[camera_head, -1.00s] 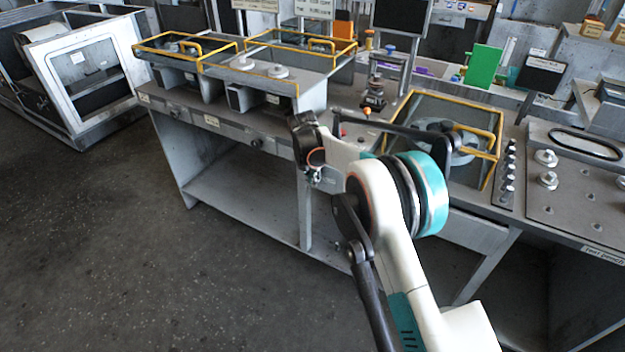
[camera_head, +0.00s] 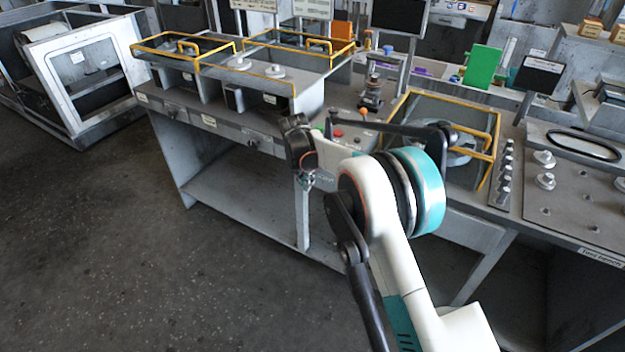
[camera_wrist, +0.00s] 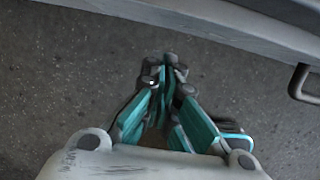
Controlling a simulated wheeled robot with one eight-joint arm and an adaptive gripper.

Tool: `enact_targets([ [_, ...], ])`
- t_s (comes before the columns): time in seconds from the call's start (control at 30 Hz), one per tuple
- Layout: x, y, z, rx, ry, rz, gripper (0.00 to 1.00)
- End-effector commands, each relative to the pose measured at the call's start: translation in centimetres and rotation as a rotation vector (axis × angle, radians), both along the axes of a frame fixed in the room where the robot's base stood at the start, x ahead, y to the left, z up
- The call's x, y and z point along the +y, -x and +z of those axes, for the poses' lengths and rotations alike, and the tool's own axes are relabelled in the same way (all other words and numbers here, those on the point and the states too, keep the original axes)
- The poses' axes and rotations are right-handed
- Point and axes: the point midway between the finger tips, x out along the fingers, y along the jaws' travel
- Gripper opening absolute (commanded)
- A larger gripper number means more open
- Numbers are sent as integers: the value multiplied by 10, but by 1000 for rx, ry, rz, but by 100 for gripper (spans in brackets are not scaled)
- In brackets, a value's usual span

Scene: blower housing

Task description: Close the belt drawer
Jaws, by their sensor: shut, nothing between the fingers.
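A row of grey drawer fronts (camera_head: 228,132) runs along the front of the bench, with small dark knobs and labels too small to read. I cannot tell which one is the belt drawer, or whether it stands out; my arm hides part of the row. My gripper (camera_wrist: 167,75) is shut and empty in the wrist view, pointing over the dark floor. A grey panel edge (camera_wrist: 215,22) crosses the top of that view, apart from the fingertips. A dark handle (camera_wrist: 301,84) shows at its right edge, to the right of my gripper.
Yellow-rimmed trays (camera_head: 185,50) stand on the bench's left part. A yellow-framed glazed box (camera_head: 440,125) is on its right part. A lower shelf (camera_head: 240,205) lies under the bench. The floor (camera_head: 90,250) in front is clear at left. A white-framed cabinet (camera_head: 85,75) stands far left.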

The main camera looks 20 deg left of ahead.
Motion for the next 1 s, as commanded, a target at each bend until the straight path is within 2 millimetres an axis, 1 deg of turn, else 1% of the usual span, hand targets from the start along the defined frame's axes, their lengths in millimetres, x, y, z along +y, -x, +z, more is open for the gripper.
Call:
enact_targets([
  [0.03,4,9,0,1,0,0,0],
  [0.1,3,12,22,1,0,-2,0],
  [0.2,4,17,44,2,1,-1,0],
  [0.4,5,26,78,3,0,-1,0],
  [0.5,5,29,89,3,0,-1,0],
  [0.6,5,31,95,3,0,-2,0],
  [0.8,5,31,97,3,0,-3,0],
  [0.87,1,29,101,0,-2,-14,0],
  [0.9,-4,26,107,-5,-6,-30,0],
  [0.97,-16,18,121,-15,-16,-70,0],
  [1.0,-28,11,133,-26,-26,-107,0],
])
